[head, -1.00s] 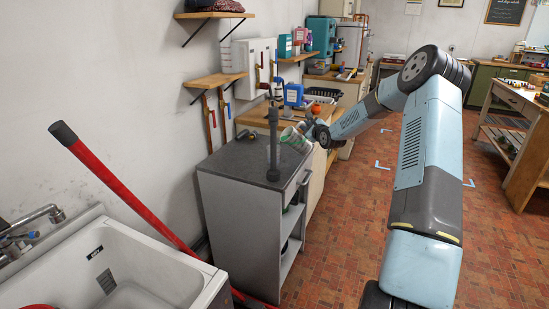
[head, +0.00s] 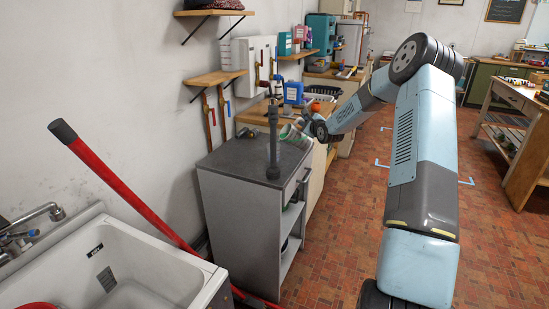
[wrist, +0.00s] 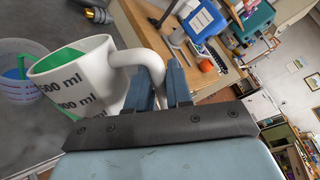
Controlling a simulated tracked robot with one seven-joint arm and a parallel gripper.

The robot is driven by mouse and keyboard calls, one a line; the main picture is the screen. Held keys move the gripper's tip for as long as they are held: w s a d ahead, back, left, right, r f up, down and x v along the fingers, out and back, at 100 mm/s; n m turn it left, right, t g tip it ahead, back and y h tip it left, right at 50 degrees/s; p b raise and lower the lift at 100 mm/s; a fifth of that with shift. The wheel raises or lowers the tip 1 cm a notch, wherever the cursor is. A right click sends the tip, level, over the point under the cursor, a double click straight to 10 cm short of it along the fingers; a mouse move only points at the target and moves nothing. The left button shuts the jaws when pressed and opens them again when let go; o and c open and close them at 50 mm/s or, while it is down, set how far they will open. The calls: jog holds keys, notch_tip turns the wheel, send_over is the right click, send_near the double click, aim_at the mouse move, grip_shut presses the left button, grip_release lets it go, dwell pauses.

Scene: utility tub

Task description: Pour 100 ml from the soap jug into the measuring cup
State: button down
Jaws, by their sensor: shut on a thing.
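The soap jug (wrist: 82,82) is white with dark ml markings and shows green liquid at its mouth. It is tilted, its mouth toward the left in the wrist view. My gripper (wrist: 162,88) is shut on its handle. In the head view the jug (head: 291,136) shows small above the grey cabinet, with my gripper (head: 309,129) at its right. I cannot make out the cup's level or the cup in the head view.
A dark upright post (head: 272,145) stands on the grey cabinet top (head: 232,160), close to the jug. A wooden bench behind holds a blue container (head: 293,93). A white sink (head: 130,265) and a red-handled pole (head: 130,190) are at the left.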

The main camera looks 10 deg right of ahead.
jog(key=shift+a+r+n+h+p, duration=0.3)
jog(key=shift+a+r+n+p, duration=0.4)
jog(key=shift+r, duration=0.15)
dwell(1.6)
jog(key=shift+d+f+m, duration=0.4)
jog(key=shift+d+f, duration=0.05)
jog(key=shift+d, duration=0.15)
jog(key=shift+d+f+m+y, duration=0.25)
jog(key=shift+d+f+m, duration=0.15)
jog(key=shift+f+m, duration=0.15)
jog(key=shift+d+f+m+y, duration=0.25)
jog(key=shift+d+f+m, duration=0.15)
jog(key=shift+f, duration=0.25)
jog(key=shift+d+f+m+b, duration=0.35)
jog(key=shift+d+m+b, duration=0.15)
jog(key=shift+m+b, duration=0.15)
jog(key=d+f+m+t+y+b, duration=0.1)
jog(key=d+f+m+b, duration=0.4)
jog(key=d+m+b, duration=0.1)
jog(key=shift+w+d+f+m, duration=0.15)
jog(key=shift+w+d+m, duration=0.05)
jog(key=shift+m, duration=0.3)
